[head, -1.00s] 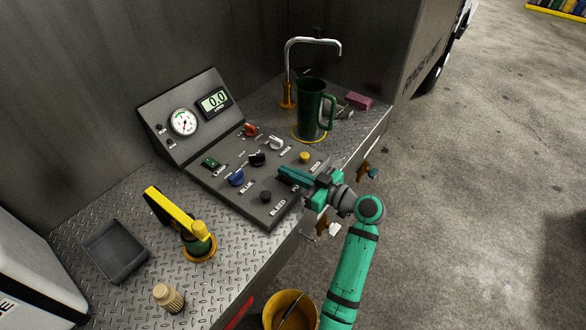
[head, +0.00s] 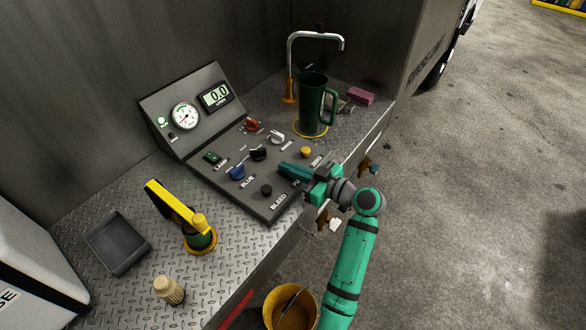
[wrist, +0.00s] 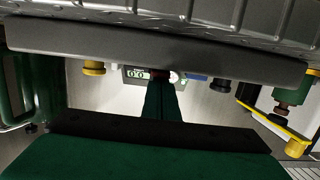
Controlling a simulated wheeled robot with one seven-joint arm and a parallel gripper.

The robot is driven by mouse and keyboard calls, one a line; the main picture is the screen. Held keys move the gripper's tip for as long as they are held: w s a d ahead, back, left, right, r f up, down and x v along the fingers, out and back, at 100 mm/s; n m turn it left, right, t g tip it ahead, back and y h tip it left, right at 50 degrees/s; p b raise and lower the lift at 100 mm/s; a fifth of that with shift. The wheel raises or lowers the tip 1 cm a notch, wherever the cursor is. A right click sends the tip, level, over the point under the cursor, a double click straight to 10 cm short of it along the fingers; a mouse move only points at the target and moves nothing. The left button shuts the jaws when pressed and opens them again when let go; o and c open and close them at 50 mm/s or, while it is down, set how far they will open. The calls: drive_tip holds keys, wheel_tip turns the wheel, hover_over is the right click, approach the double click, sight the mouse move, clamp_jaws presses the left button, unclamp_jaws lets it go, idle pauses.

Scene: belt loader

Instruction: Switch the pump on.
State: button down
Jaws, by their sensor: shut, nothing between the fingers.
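The sloped grey control panel (head: 205,139) stands on the bench with labelled knobs and switches. My gripper (head: 283,167) is shut and empty, low over the panel's right front part. It covers most of a label starting "PU", and the control there is hidden. In the wrist view my shut fingers (wrist: 161,98) point at the panel; a dark red part shows at their tips, and I cannot tell whether they touch it. A small lamp (head: 162,120) at the panel's upper left glows green. The display (head: 216,97) reads 0.0. The round gauge (head: 185,116) is beside it.
A black BLEED knob (head: 267,189), a blue knob (head: 237,172) and a yellow knob (head: 305,152) are close to my gripper. A green jug (head: 312,103) stands under the bent spout (head: 289,65). A yellow-handled tool (head: 180,208) and grey tray (head: 117,244) are left.

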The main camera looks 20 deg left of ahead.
drive_tip(key=r, duration=0.1)
drive_tip(key=a+r, duration=0.1)
drive_tip(key=r, duration=0.1)
drive_tip(key=shift+r, duration=0.2)
drive_tip(key=s+d+r, duration=0.2)
drive_tip(key=d+r, duration=0.2)
drive_tip(key=d, duration=0.5)
drive_tip(key=shift+s, duration=0.35)
drive_tip(key=shift+w, duration=0.1)
